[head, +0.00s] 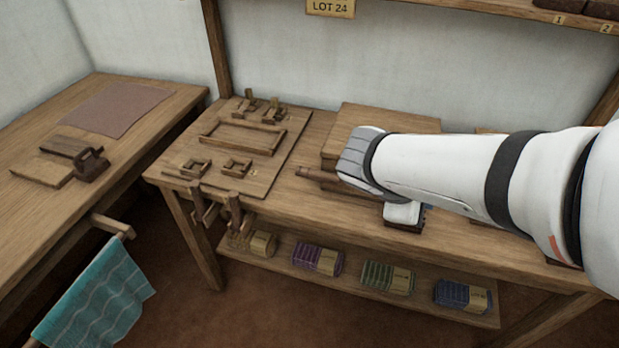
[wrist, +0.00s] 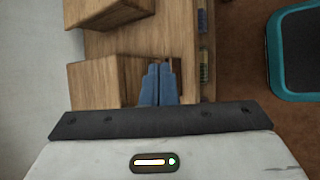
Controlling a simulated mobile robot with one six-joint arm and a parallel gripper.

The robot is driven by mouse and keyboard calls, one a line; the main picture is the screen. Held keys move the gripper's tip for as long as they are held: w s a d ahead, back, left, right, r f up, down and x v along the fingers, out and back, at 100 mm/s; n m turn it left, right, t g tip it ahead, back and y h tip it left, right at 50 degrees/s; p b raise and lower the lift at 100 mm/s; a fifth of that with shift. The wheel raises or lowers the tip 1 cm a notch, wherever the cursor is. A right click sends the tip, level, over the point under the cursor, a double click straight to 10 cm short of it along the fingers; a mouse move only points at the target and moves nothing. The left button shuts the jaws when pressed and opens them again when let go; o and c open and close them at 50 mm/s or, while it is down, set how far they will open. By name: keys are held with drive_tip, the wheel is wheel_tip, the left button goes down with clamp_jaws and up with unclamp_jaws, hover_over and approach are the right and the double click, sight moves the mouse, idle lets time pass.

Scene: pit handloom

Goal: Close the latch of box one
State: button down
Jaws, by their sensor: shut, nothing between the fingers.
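Two wooden boxes stand on the bench; no readable number shows on either. The nearer-left box (head: 385,120) is partly covered by my arm in the head view and shows in the wrist view (wrist: 95,82). The other box (wrist: 112,32) is mostly hidden by my arm in the head view. My gripper (wrist: 161,68) is shut and empty, its blue fingers beside the front side of the nearer-left box. In the head view my gripper (head: 427,209) is only partly visible below my arm. I cannot make out a latch or whether the fingers touch the box.
The bench (head: 300,205) also holds a board (head: 265,182) with small wooden parts. A lower shelf (head: 338,283) carries several coloured bundles. A side table (head: 140,145) stands left, with teal cloth (head: 98,295) hanging nearby. A teal-rimmed dark object (wrist: 272,55) is right in the wrist view.

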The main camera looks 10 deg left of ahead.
drive_tip(key=w+a+f+n+t+b, duration=0.4)
drive_tip(key=a+f+n+t+b, duration=0.2)
drive_tip(key=a+f+n+b, duration=0.45)
drive_tip(key=n+t+y+b, duration=0.5)
drive_tip(key=n+y, duration=0.1)
drive_tip(key=n, duration=0.1)
approach(319, 176)
drive_tip(key=a+f, duration=0.3)
drive_tip(key=a, duration=0.3)
drive_tip(key=shift+s+d, duration=0.1)
drive_tip(key=shift+s, duration=0.3)
drive_tip(key=w+b, duration=0.1)
drive_tip(key=w, duration=0.2)
drive_tip(key=w+f, duration=0.1)
drive_tip(key=w, duration=0.2)
drive_tip(key=w+b, duration=0.1)
drive_tip(key=w, duration=0.3)
drive_tip(key=shift+d+f+b, duration=0.2)
drive_tip(key=shift+d+b, duration=0.15)
